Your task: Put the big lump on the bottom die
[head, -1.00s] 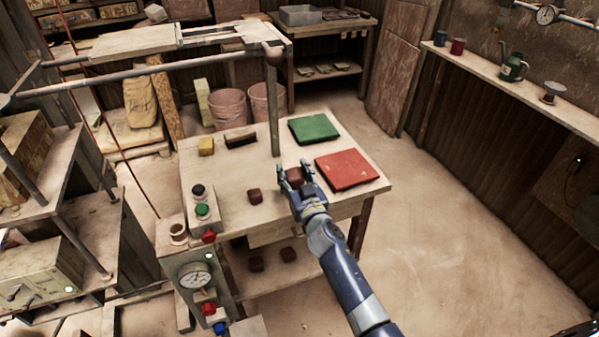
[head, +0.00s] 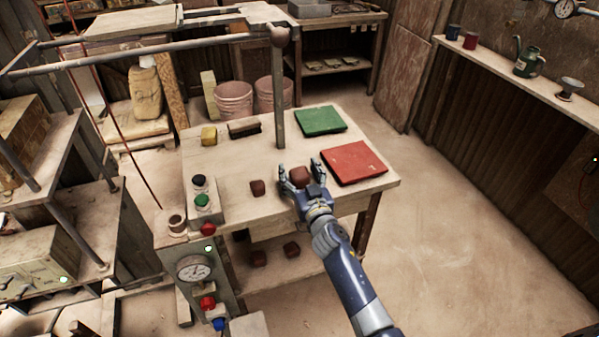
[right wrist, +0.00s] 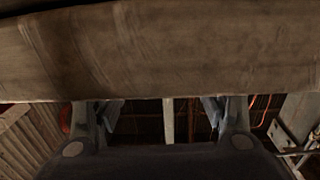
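The big lump (head: 300,176), dark red-brown, is at the front of the worktable, left of the red slab. In the head view it shows between the spread fingers of my right gripper (head: 301,171); whether they touch it I cannot tell. In the right wrist view the two fingers (right wrist: 162,112) stand apart with no lump visible between them, their tips partly hidden behind a broad brown surface. A smaller lump (head: 257,187) lies to the left on the table. I cannot make out the bottom die with certainty. My left gripper is out of view.
The worktable (head: 230,160) also holds a red slab (head: 354,162), a green slab (head: 320,121), a yellow block (head: 209,136) and a brush (head: 244,129). A post (head: 279,95) rises behind the gripper. A gauge panel (head: 195,269) stands front left. Floor at right is clear.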

